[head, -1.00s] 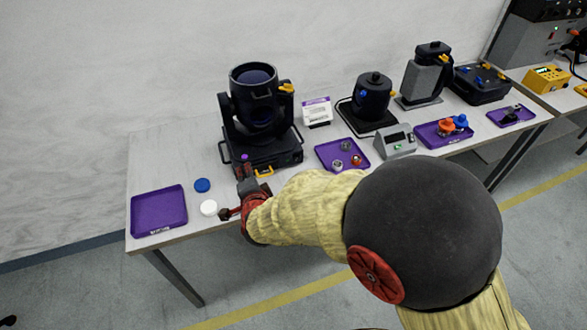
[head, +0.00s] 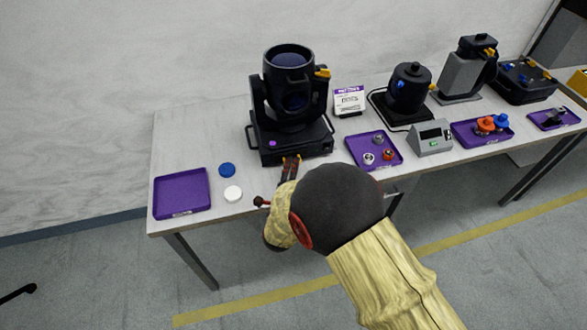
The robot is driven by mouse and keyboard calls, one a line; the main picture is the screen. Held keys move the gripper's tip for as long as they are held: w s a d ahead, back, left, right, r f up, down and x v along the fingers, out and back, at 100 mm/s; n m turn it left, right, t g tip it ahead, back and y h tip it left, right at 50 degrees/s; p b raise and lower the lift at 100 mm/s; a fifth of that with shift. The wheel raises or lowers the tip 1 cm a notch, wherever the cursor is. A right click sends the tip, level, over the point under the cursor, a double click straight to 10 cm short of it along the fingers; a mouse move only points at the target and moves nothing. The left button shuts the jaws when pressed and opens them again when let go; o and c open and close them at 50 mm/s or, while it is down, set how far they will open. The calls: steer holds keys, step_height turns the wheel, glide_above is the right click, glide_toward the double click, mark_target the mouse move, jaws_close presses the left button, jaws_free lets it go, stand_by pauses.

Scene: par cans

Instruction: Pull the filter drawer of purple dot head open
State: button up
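The purple dot head (head: 290,88) is a large black lamp fixture in the left half of the table. A purple dot (head: 272,143) marks the front of its base. My gripper (head: 291,162) is in front of the base, right of the dot. Yellow-orange shows at its fingertips, where the drawer's yellow handle appears to be. The drawer front is mostly hidden by my gripper. I cannot tell whether the fingers touch or hold the handle. No drawer gap can be made out.
An empty purple tray (head: 182,193), a blue disc (head: 227,170) and a white disc (head: 233,194) lie to the left. A purple tray of small parts (head: 359,140) and a grey meter box (head: 431,139) stand to the right. A white card (head: 349,101) stands behind.

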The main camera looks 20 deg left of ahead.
steer(key=shift+w+a+f, duration=0.1)
steer(key=shift+w, duration=0.4)
jaws_close()
stand_by(0.7)
